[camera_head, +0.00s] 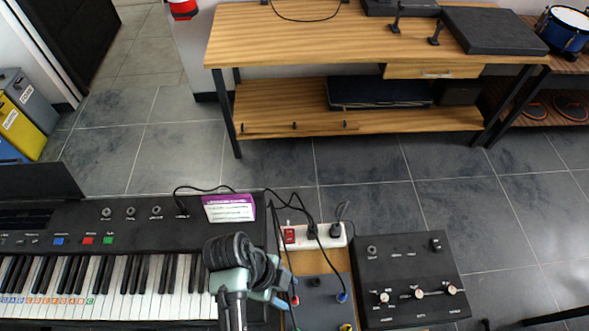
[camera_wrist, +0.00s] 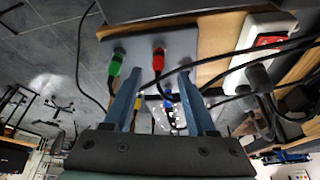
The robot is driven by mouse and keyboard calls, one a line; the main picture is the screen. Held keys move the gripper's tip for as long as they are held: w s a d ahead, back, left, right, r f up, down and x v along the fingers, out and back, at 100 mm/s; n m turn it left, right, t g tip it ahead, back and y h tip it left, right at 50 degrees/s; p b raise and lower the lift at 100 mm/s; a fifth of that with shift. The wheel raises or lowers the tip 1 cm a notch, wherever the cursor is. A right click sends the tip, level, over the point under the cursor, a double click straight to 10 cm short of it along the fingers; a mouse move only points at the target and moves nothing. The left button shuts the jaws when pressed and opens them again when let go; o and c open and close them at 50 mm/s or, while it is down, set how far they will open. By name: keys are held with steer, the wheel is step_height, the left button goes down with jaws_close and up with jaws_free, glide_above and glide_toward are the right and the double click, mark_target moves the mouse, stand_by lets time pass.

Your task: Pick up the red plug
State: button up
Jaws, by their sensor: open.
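The red plug (camera_wrist: 158,60) stands in a grey patch box (camera_wrist: 188,42) in the wrist view, with a dark cable running from it. In that view it appears between the tips of my open gripper (camera_wrist: 159,74), with a finger on each side; I cannot tell whether either touches it. In the head view the red plug (camera_head: 295,300) is at the left edge of the box (camera_head: 318,308), just right of my blue gripper fingers (camera_head: 284,292). Nothing is held.
A green plug (camera_wrist: 116,62), a yellow plug (camera_wrist: 137,103) and a blue plug (camera_wrist: 168,98) stand near the red one. Loose cables cross beside a power strip (camera_head: 325,243). A keyboard (camera_head: 130,235) lies left and a black box (camera_head: 400,262) right.

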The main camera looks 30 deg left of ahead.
mark_target(292, 298)
steer(key=x, duration=0.5)
steer(key=shift+s+a+f+p, duration=0.1)
steer(key=shift+s+p, duration=0.1)
steer(key=shift+p, duration=0.15)
steer(key=shift+c, duration=0.2)
jaws_close()
